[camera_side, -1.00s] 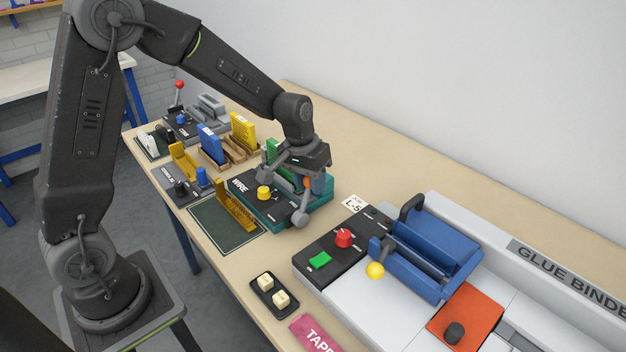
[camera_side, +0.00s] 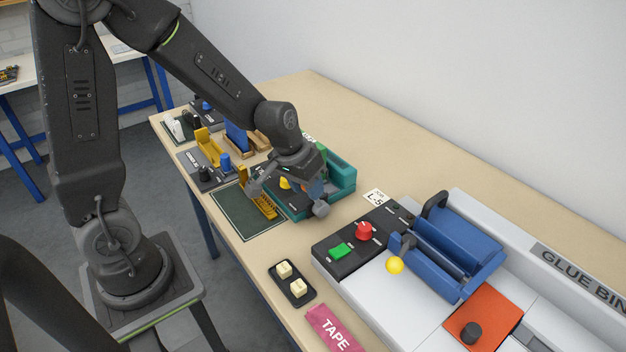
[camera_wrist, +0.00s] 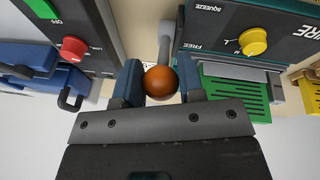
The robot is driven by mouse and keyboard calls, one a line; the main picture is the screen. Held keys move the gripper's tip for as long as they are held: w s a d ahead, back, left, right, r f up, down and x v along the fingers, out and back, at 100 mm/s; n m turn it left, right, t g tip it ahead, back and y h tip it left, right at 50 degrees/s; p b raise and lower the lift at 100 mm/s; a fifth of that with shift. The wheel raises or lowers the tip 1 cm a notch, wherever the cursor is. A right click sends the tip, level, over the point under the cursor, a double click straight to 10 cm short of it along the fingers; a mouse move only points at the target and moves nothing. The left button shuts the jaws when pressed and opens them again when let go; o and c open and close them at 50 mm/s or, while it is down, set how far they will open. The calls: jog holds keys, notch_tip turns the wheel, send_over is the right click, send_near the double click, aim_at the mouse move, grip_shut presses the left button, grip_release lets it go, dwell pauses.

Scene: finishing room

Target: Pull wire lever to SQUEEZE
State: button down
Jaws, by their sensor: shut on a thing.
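The wire unit is a teal and black box (camera_side: 341,178) with a yellow knob (camera_side: 285,183). In the wrist view its black panel (camera_wrist: 220,32) carries the words SQUEEZE and FREE. Its lever has a grey rod (camera_wrist: 166,42) beside the panel and an orange-brown ball knob (camera_wrist: 160,84). My gripper (camera_wrist: 158,78) has its two blue fingers on either side of the ball and is shut on it. In the side view my gripper (camera_side: 315,189) is at the right end of the unit. The ball is mostly hidden there; the grey round lever hub (camera_side: 321,209) shows.
The glue binder (camera_side: 400,325) with blue clamp (camera_side: 455,250), red knob (camera_side: 364,231) and green button (camera_side: 341,251) stands to the right. A yellow comb piece (camera_side: 262,203) lies on the dark mat (camera_side: 237,220) left of the unit. A pink TAPE block (camera_side: 332,328) lies near the front edge.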

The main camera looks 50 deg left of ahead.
jog(key=shift+s+a+f, duration=0.1)
jog(key=shift+s+f, duration=0.3)
jog(key=shift+s, duration=0.05)
jog(key=c, duration=0.8)
grip_release()
jog(key=shift+w+r, duration=0.1)
jog(key=shift+o, duration=0.2)
jog(key=shift+r, duration=0.1)
jog(key=shift+r, duration=0.35)
jog(key=v, duration=1.3)
